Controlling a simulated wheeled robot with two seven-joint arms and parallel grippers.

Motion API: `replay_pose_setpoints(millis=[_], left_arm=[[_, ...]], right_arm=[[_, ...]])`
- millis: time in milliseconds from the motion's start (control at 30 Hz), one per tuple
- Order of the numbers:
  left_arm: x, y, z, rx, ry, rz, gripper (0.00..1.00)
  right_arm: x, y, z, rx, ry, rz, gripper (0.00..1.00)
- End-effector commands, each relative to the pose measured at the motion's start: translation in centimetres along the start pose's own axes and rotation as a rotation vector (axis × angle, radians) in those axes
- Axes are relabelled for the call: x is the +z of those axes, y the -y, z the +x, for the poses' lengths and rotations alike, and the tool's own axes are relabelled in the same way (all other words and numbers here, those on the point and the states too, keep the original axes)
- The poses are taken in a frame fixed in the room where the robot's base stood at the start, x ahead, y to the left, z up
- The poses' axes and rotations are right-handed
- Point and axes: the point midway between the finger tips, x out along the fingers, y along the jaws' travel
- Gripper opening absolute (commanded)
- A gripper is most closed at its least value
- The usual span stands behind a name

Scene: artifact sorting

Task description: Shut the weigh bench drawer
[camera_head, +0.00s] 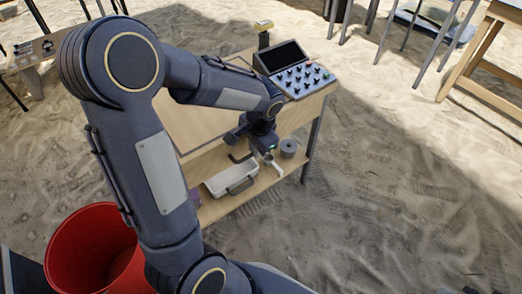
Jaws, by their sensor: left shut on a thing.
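The weigh bench (205,124) is a light wooden table with dark legs and a lower shelf, in the middle of the head view. Its drawer (205,152) is at the front, under the top; my left arm hides much of it, so I cannot tell how far it stands out. A dark handle (240,157) shows at the drawer front. My left gripper (266,152) is at the drawer front by this handle, pointing down, and appears shut on it; the contact itself is mostly hidden. My right gripper is out of view.
A console with a dark screen and several knobs (297,77) stands on the bench's right end. A red bin (85,245) stands at lower left. Sand right of the bench is clear.

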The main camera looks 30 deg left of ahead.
Motion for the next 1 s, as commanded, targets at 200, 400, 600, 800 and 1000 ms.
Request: replay_pose_setpoints(millis=[200,400,600,800,1000], left_arm=[[-0.1,0.6,0.0,-0.012,-0.004,-0.002,0.00],[-0.1,0.6,0.0,-0.012,-0.004,-0.002,0.33],[0.0,0.6,0.0,-0.013,-0.004,-0.003,0.33],[0.0,0.6,0.0,-0.013,-0.004,-0.003,0.33],[-0.2,-0.6,-0.1,-0.011,-0.005,0.001,0.33]], right_arm=[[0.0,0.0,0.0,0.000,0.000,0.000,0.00],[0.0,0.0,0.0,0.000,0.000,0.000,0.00],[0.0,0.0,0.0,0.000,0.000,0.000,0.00],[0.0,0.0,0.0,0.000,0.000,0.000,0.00],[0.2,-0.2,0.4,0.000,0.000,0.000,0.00]])
